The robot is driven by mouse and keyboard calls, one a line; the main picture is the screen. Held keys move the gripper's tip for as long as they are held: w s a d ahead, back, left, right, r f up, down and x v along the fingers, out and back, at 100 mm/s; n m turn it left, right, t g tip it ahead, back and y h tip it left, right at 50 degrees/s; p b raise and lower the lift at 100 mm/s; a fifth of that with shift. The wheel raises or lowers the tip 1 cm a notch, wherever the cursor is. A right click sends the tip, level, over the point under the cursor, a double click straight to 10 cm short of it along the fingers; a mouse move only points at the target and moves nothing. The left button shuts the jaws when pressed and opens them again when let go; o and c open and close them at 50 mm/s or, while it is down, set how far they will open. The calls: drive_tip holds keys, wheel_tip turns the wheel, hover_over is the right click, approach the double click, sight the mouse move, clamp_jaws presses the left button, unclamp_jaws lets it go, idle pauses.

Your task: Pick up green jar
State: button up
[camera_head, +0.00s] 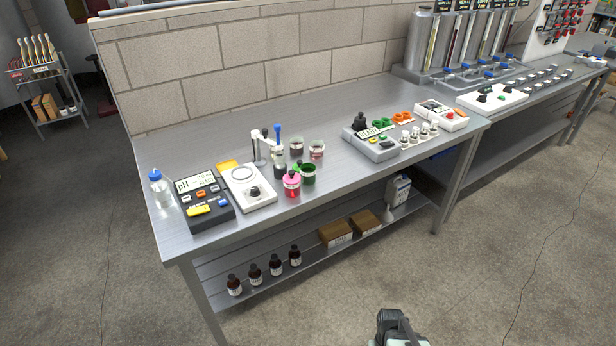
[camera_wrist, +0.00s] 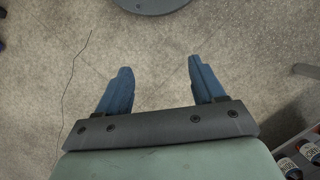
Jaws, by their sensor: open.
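The green jar (camera_head: 308,175) stands on the steel bench top, in a small cluster right of the white scale. A pink-capped bottle (camera_head: 292,184) stands close in front of it to the left, and something bright green shows just behind its left side. The jar does not show in the wrist view. My gripper (camera_wrist: 160,72) is open and empty, its two blue fingers apart above the bare concrete floor. It is well away from the jar. In the head view, part of my arm shows at the bottom edge, in front of the bench.
Left of the cluster are the white scale (camera_head: 245,188), pH meter (camera_head: 203,202) and blue-capped bottle (camera_head: 160,188). A stand (camera_head: 264,148) and other jars (camera_head: 316,150) are behind. Brown bottles (camera_head: 255,272) and boxes (camera_head: 335,233) occupy the lower shelf. Bench space right of the jar is clear.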

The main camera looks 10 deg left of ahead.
drive_tip(key=w+a+r+n+t, duration=0.1)
drive_tip(key=w+a+r+t, duration=0.1)
drive_tip(key=w+a+r, duration=0.4)
drive_tip(key=w+a+r+t, duration=0.1)
drive_tip(key=w+r, duration=0.2)
drive_tip(key=w, duration=0.6)
drive_tip(key=n+t+y, duration=0.3)
drive_tip(key=t+y, duration=0.1)
drive_tip(key=t, duration=0.1)
approach(308, 174)
wheel_tip(308, 174, up, 2)
drive_tip(key=w+d, duration=0.2)
drive_tip(key=w+r+n, duration=0.1)
drive_tip(key=w+a+f+n, duration=0.1)
drive_tip(key=f, duration=0.3)
drive_tip(key=w+a+f+n, duration=0.1)
drive_tip(key=a+f, duration=0.1)
drive_tip(key=f, duration=0.2)
drive_tip(key=w+a+f+n+g, duration=0.1)
drive_tip(key=a+f, duration=0.1)
drive_tip(key=f, duration=0.3)
drive_tip(key=shift+a, duration=0.25)
drive_tip(key=c, duration=0.8)
